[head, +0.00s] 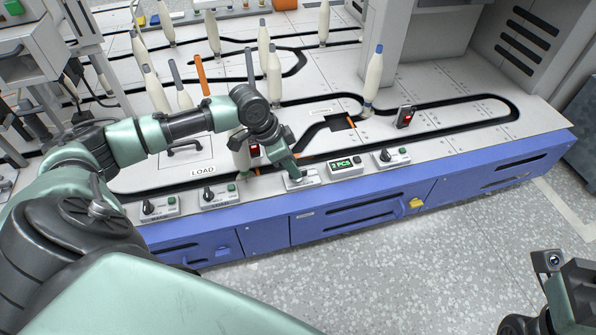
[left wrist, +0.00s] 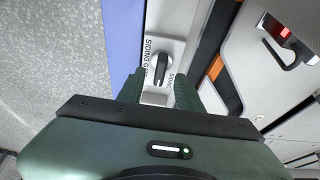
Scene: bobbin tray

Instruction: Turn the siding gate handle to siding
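The siding gate handle (left wrist: 161,69) is a dark knob on a pale label plate reading "SIDING GATE", seen in the left wrist view. My left gripper (left wrist: 158,88) is open, with one green finger on each side of the plate near the knob. A gap shows between the knob and the fingers. In the head view my left gripper (head: 291,175) points down at the gate's plate (head: 303,182) on the front edge and mostly hides the knob. Part of my right arm's end (head: 572,295) shows at the lower right; its fingers cannot be made out.
Similar knob panels stand along the edge: two at left, one marked LOAD (head: 218,195), and one at right (head: 391,157). A counter display (head: 346,167) reads "2 PCS". Several bobbins, one with a blue tip (head: 374,80), stand on the white track table (head: 450,150).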

